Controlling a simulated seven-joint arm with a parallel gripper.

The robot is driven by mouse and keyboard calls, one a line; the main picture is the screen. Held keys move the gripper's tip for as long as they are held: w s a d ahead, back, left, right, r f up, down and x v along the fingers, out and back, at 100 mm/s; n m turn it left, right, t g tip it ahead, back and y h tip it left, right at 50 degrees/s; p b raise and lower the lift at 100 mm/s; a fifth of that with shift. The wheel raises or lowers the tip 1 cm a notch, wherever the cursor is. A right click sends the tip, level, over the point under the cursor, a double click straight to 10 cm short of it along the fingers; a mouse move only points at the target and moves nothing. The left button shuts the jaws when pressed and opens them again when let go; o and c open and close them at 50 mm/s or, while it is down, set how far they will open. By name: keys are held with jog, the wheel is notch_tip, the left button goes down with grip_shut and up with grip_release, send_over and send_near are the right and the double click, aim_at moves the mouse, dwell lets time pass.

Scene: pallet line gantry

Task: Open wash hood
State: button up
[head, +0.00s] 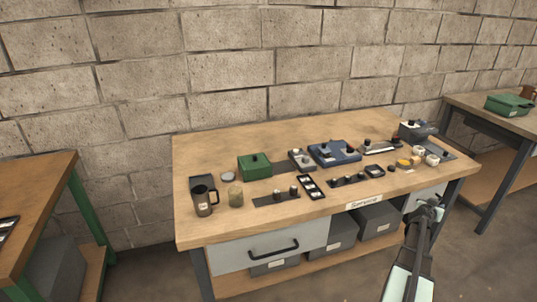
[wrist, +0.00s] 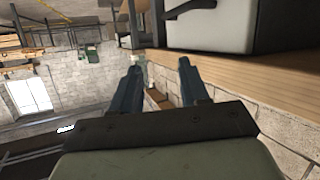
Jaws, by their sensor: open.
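No part in view is marked as the wash hood, so I cannot tell which one it is. Another green box (head: 509,105) lies on the right-hand bench. My gripper (head: 428,208) is in front of the middle bench's right end, apart from these things. In the wrist view my gripper (wrist: 159,78) has its two fingers apart with nothing held between them.
The middle bench (head: 205,150) carries a dark mug (head: 203,203), a small jar (head: 236,196), cups (head: 432,160) and several small parts. Its grey drawer (head: 235,257) is shut. Grey bins (head: 379,220) stand below. A left bench (head: 35,180) is separated by a floor gap.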

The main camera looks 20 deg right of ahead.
jog(key=w+a+r, duration=0.3)
jog(key=w+r, duration=0.1)
jog(key=w, duration=0.2)
jog(key=w+a+r+y, duration=0.1)
jog(key=w+a+r, duration=0.3)
jog(key=w, duration=0.2)
jog(key=w+a+r+y, duration=0.1)
jog(key=w+a+r, duration=0.3)
jog(key=w, duration=0.1)
jog(key=shift+w+t, duration=0.4)
jog(key=w+a+r+n+y, duration=0.2)
jog(key=w+a+r, duration=0.1)
jog(key=w+a, duration=0.65)
jog(key=n+g+y, duration=0.2)
jog(key=n+y, duration=0.7)
jog(key=n, duration=0.1)
send_near(255, 156)
jog(key=x, duration=0.9)
jog(key=shift+w+r, duration=0.15)
jog(key=shift+w, duration=0.15)
grip_shut()
